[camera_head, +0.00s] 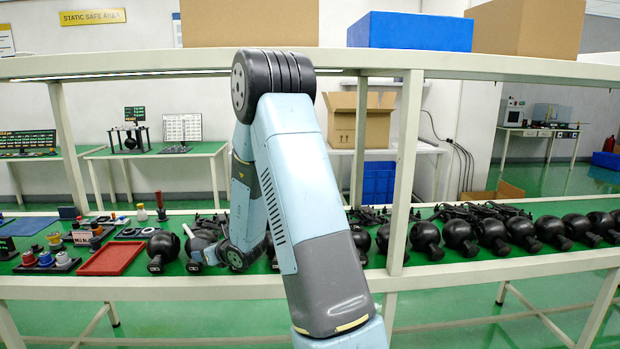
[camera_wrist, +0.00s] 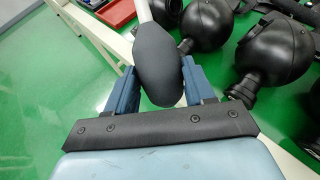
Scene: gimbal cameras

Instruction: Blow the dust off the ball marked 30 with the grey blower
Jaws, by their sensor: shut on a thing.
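My gripper (camera_wrist: 158,78) is shut on the grey blower (camera_wrist: 170,52), a dark rounded bulb between its two blue fingers. A pale nozzle (camera_wrist: 143,10) runs from the bulb toward the top of the wrist view. In the head view my gripper (camera_head: 212,256) is at the front of the green bench, and a white nozzle tip (camera_head: 187,230) shows by it. Several black balls stand along the bench, one left of my gripper (camera_head: 163,244) and one partly behind it (camera_head: 200,242). No number can be read, so I cannot tell which is marked 30. Dust is not discernible.
A red tray (camera_head: 112,257) and small coloured parts lie at the left of the bench. More black balls (camera_head: 459,233) line its right side. A pale upright post (camera_head: 405,170) and an upper shelf (camera_head: 460,66) frame the bench. In the wrist view, balls (camera_wrist: 265,55) are close at right.

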